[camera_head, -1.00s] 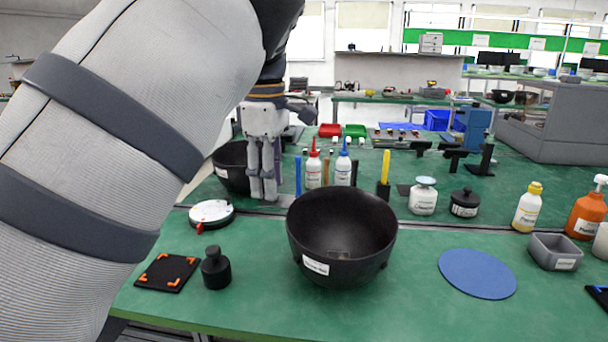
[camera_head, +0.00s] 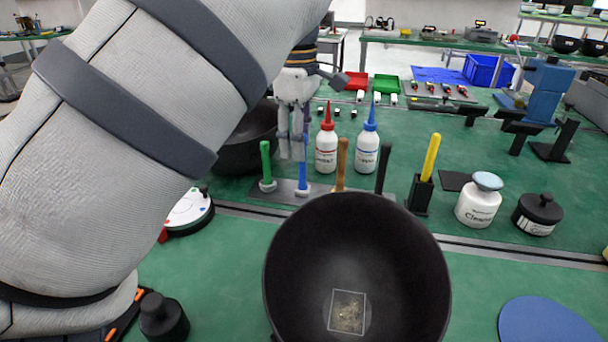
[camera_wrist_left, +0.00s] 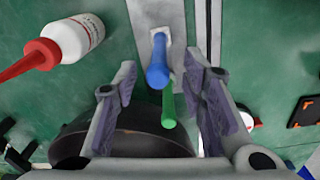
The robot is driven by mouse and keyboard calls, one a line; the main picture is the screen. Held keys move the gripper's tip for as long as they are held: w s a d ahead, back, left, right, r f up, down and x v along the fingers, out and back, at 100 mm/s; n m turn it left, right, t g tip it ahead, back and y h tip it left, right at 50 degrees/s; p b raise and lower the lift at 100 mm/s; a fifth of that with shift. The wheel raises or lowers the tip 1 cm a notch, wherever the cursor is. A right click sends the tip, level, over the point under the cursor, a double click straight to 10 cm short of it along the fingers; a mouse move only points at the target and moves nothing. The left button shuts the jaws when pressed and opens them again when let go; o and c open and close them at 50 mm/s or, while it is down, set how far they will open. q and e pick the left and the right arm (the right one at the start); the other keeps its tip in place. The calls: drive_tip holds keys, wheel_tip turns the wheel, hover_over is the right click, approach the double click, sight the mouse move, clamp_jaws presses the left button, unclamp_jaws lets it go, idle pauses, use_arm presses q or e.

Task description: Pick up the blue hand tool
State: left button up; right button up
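The blue hand tool (camera_head: 303,172) stands upright on a grey rack strip (camera_head: 265,189), between a green-handled tool (camera_head: 267,160) and a brown-handled tool (camera_head: 341,160). My left gripper (camera_head: 291,156) points down at the blue tool and partly overlaps it in the head view. In the left wrist view its fingers (camera_wrist_left: 160,72) are spread apart, with the blue handle (camera_wrist_left: 157,66) showing in the gap. The green handle (camera_wrist_left: 168,108) also shows between the fingers, nearer the palm. I see no finger closed on either handle. My right gripper is out of view.
A large black bowl (camera_head: 285,240) stands in front of the rack, and another dark bowl (camera_head: 240,152) is behind my left arm. Red-capped (camera_head: 326,150) and blue-capped (camera_head: 367,152) bottles stand behind the rack. A black handle (camera_head: 383,170) and a yellow-handled tool (camera_head: 430,160) are to the right.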

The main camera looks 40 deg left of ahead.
sight(303, 182)
use_arm(q)
drive_tip(key=f, duration=0.6)
drive_tip(key=shift+w+d, duration=0.2)
drive_tip(key=shift+d, duration=0.1)
clamp_jaws()
